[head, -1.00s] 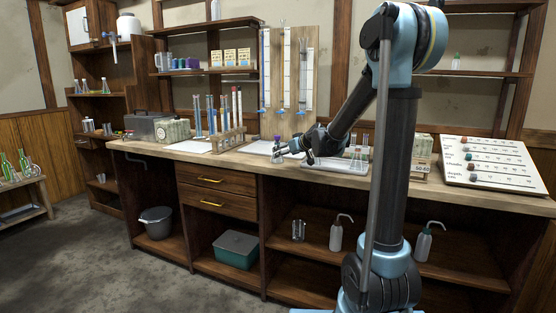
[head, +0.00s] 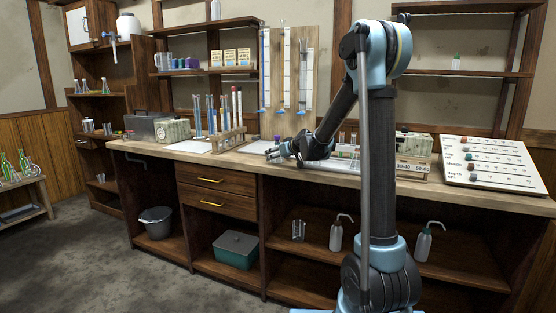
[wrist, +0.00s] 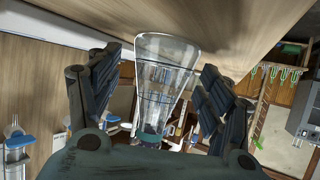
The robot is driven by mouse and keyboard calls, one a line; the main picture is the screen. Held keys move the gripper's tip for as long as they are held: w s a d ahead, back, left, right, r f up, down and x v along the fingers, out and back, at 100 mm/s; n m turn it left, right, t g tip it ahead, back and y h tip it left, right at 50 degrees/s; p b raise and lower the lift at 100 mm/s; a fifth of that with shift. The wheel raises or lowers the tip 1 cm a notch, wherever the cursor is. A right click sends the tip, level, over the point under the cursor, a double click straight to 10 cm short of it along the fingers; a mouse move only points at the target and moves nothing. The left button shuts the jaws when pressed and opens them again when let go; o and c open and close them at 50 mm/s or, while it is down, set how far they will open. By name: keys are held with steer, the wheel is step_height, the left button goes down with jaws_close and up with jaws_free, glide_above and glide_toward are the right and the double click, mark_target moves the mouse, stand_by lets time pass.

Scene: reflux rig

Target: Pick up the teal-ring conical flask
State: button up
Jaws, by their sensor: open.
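The clear conical flask (wrist: 165,68) fills the middle of the wrist view, its wide end toward the top of the picture. A dark teal band (wrist: 149,130) shows near its narrow end, partly hidden behind my gripper's body. My gripper (wrist: 163,75) is open, with one finger on each side of the flask; I cannot tell whether either finger touches it. In the head view my gripper (head: 274,154) is low over the bench, left of the forearm. I cannot make out the teal-ring flask there.
The wooden bench (head: 160,152) carries a test-tube rack (head: 228,141) left of my gripper and boxes (head: 413,143) to the right. A sloped white board (head: 490,160) stands farther right. Small flasks (head: 345,148) are partly hidden behind my arm.

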steer(key=c, duration=1.1)
steer(key=shift+c, duration=0.2)
steer(key=shift+r, duration=0.15)
